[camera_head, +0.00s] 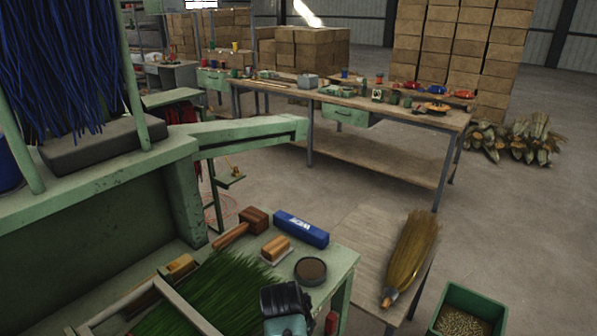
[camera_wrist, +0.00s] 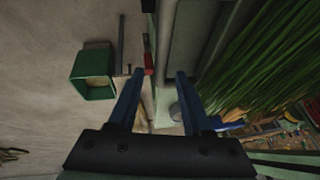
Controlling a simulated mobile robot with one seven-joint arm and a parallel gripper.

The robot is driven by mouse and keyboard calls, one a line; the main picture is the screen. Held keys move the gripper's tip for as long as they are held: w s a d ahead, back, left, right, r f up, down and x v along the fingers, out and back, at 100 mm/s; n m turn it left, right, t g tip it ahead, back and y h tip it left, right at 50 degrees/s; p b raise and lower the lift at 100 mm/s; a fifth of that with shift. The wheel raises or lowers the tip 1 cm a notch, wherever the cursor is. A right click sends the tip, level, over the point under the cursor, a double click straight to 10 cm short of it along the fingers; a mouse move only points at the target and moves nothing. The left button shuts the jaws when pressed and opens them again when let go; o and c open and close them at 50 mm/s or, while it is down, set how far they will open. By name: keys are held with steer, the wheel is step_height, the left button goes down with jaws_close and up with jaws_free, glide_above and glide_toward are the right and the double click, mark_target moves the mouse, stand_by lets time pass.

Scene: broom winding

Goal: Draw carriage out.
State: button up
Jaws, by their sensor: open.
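My gripper (camera_wrist: 160,80) is open in the wrist view, its two blue fingers spread with nothing held. A pale bar or bench edge shows beyond and between the fingers; I cannot tell its distance. No part is clearly recognisable as the carriage. The green machine (camera_head: 185,150) stands at left in the head view, with a green arm (camera_head: 250,130) reaching right. A pale frame (camera_head: 150,300) lies over green bristles (camera_head: 215,290) on its bench; the bristles also show in the wrist view (camera_wrist: 265,50). A dark and teal part of my arm covers the bench's front corner.
On the green bench are a mallet (camera_head: 240,228), a blue box (camera_head: 301,229), a brush (camera_head: 275,248) and a round dark tin (camera_head: 310,271). Right of it, a low table (camera_head: 365,235) bears a broom head (camera_head: 412,255). A green bin (camera_head: 470,308) stands on the floor.

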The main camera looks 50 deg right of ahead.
steer(key=v, duration=1.3)
